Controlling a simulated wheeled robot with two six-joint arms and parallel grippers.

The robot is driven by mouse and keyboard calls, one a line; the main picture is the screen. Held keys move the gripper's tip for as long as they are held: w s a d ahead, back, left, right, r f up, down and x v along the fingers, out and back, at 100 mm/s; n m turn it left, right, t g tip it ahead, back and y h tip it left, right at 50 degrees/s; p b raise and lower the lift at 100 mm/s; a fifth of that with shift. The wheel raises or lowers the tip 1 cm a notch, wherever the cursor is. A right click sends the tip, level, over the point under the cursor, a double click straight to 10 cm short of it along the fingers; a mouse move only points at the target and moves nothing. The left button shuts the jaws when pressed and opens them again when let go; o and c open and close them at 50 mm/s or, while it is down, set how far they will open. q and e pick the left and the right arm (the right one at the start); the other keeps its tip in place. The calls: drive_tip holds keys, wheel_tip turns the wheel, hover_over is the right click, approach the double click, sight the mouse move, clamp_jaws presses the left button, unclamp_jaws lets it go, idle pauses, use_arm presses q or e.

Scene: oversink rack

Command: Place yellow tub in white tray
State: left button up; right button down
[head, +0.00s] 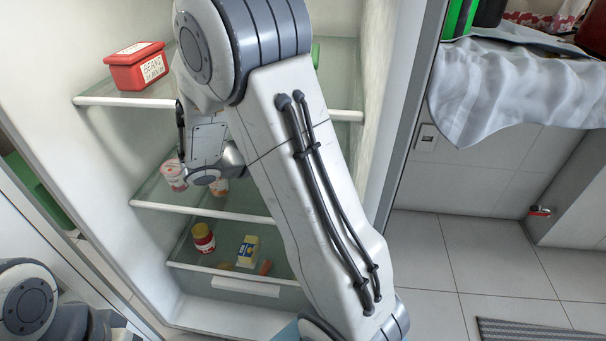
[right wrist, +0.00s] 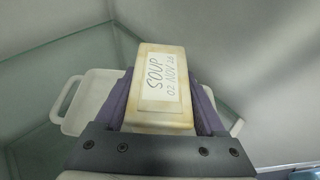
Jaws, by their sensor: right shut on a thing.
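In the right wrist view, a pale yellow tub (right wrist: 165,125) with a label reading "SOUP 02 NOV 26" sits between the purple fingers of my right gripper (right wrist: 165,85), which is shut on it. A white tray (right wrist: 95,83) with a handle on its left side rests on a glass shelf behind and below the tub. The tub hides the middle of the tray, and I cannot tell the gap between them. In the head view my right arm reaches into the fridge and hides the tub and the tray. My left gripper is out of view.
A red box labelled "BEANS" (head: 138,72) stands on the upper glass shelf, left. Cups (head: 173,177) stand on the middle shelf near my right wrist. A yellow-lidded jar (head: 203,240) and a carton (head: 249,250) lie lower. The fridge side walls are close.

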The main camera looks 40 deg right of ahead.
drive_tip(key=shift+d, duration=0.65)
wheel_tip(320, 180, down, 4)
drive_tip(key=b, duration=0.3)
drive_tip(key=shift+r, duration=0.3)
drive_tip(key=shift+f, duration=0.2)
unclamp_jaws()
